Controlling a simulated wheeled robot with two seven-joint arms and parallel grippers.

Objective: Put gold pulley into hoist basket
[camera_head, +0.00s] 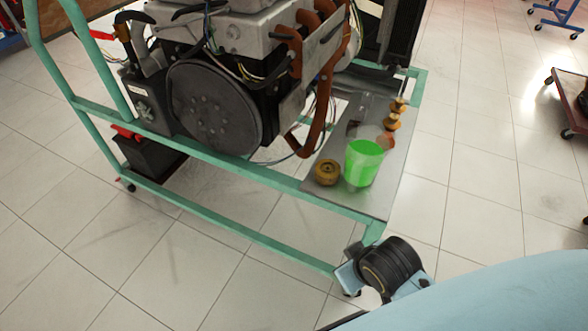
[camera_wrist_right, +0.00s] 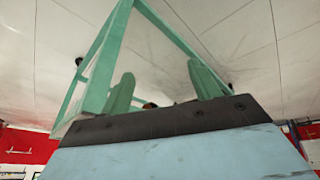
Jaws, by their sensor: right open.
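The gold pulley (camera_head: 328,173) lies on the grey tray at the front right of the engine cart, in the head view. The bright green, see-through hoist basket (camera_head: 363,163) stands upright just right of it and looks empty. The pulley is outside the basket. In the right wrist view my right gripper (camera_wrist_right: 160,78) is open, its two green fingers spread apart, with nothing seen held. A small dark brown thing (camera_wrist_right: 150,105) shows low between the fingers; I cannot tell what it is. My right arm is at the lower right of the head view, short of the pulley. My left gripper is out of view.
The engine (camera_head: 220,100) fills the teal cart left of the tray (camera_head: 375,202). Copper-coloured spools (camera_head: 393,120) stand behind the basket. The cart's teal rail (camera_head: 230,170) runs along the near side. Tiled floor lies open in front and at right.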

